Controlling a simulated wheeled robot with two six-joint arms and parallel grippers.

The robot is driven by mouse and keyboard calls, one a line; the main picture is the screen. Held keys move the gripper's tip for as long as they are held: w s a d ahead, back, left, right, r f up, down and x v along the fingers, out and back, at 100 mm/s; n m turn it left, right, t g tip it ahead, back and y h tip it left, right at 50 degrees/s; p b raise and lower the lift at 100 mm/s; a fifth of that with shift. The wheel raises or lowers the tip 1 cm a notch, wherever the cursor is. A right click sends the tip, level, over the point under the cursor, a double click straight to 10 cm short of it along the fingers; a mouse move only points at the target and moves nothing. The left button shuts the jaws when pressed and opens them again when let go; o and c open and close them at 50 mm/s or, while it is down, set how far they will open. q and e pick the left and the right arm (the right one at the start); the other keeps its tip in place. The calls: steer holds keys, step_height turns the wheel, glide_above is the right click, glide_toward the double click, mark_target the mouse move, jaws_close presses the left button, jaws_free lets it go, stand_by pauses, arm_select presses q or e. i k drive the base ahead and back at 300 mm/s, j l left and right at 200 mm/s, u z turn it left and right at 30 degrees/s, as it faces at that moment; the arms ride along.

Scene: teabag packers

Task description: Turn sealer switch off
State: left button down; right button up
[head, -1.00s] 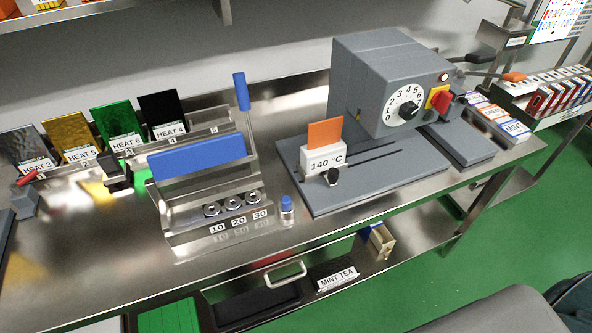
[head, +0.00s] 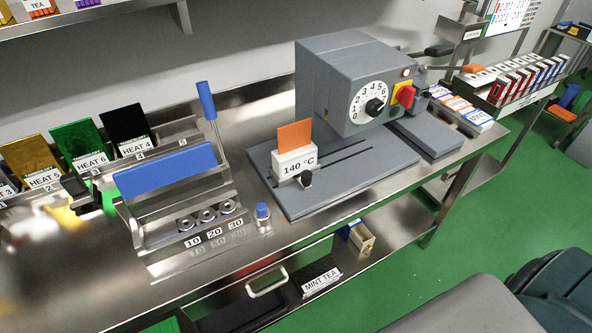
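The sealer (head: 335,80) is a grey box machine on a flat grey base at the back centre of the steel table. Its front carries a white numbered dial (head: 359,112) with a black knob. To the right of the dial, a red switch (head: 406,96) sits on a yellow plate (head: 396,88). A small round lamp (head: 406,72) is above the switch; I cannot tell whether it is lit. I cannot read the switch's position. Neither of my grippers is in view.
A 140 °C block (head: 294,165) with an orange card stands on the sealer base. A blue-handled steel unit (head: 165,170) and a blue-capped bottle (head: 263,213) stand to the left. Labelled boxes (head: 476,116) are to the right.

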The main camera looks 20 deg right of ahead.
mark_target(405, 95)
steer(key=z, duration=1.5)
steer(key=l+z, duration=0.1)
steer(key=l, duration=0.1)
